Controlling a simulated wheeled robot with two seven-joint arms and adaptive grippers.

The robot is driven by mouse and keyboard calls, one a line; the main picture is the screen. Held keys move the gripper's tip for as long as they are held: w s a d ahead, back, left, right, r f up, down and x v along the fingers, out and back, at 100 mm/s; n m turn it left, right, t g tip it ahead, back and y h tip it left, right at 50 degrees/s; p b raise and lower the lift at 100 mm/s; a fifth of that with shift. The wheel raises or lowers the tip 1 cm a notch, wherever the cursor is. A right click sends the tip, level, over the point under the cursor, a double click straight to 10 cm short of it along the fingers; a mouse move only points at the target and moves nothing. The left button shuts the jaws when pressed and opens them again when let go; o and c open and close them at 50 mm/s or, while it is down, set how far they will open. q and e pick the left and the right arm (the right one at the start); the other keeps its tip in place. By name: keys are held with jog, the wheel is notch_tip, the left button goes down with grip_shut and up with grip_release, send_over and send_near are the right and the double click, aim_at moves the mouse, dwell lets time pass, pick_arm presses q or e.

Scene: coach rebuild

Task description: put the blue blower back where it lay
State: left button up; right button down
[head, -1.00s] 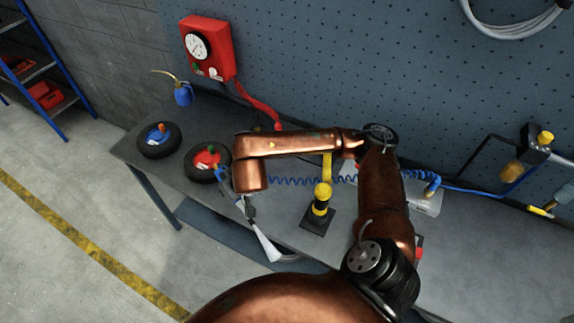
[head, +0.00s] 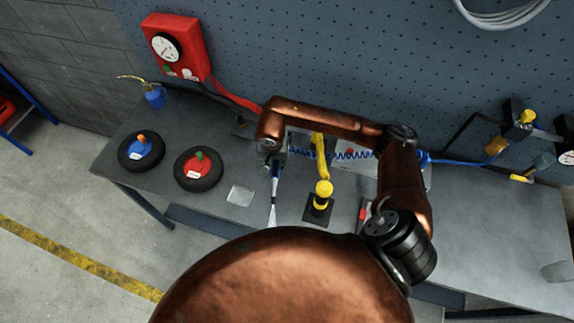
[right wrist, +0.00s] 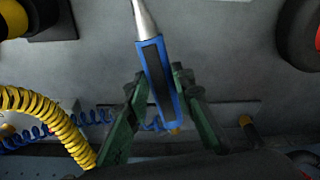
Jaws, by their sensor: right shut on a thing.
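The blue blower (head: 274,186) with its pale metal nozzle is in my right gripper (head: 275,163). In the head view the nozzle points toward the bottom of the picture. In the right wrist view the blower's blue body with a dark strip (right wrist: 158,72) sits between the green fingers of the right gripper (right wrist: 158,84), which are shut on it. The blower appears above the grey bench (head: 476,232), left of the yellow stand; its exact height is unclear. My left gripper is not in view.
A yellow stand (head: 322,190) on a black base is close to the right. Two wheels, one with a blue hub (head: 140,150) and one with a red hub (head: 198,166), lie left. A pale square (head: 241,195) lies between. The blue coiled hose (head: 338,155) runs behind. The bench's right side is mostly clear.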

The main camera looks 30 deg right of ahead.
aim_at(286, 186)
jog(key=s+f+m, duration=0.1)
jog(key=s+d+f+m+g, duration=0.1)
jog(key=f, duration=0.1)
jog(key=s+f+m+y, duration=0.1)
jog(key=f, duration=0.1)
jog(key=shift+s+d+f+g+p, duration=0.2)
jog(key=shift+s+d+g+p, duration=0.1)
jog(key=shift+d+p, duration=0.1)
jog(key=shift+f, duration=0.9)
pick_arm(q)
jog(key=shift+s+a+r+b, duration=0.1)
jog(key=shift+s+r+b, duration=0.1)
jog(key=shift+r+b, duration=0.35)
pick_arm(e)
jog(key=shift+f, duration=0.85)
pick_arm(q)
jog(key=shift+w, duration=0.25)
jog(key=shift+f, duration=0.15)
pick_arm(e)
jog(key=shift+f, duration=0.2)
pick_arm(q)
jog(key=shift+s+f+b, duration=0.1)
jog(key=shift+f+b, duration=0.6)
jog(key=shift+b, duration=0.15)
pick_arm(e)
jog(key=shift+s+f, duration=0.15)
jog(key=shift+f, duration=0.25)
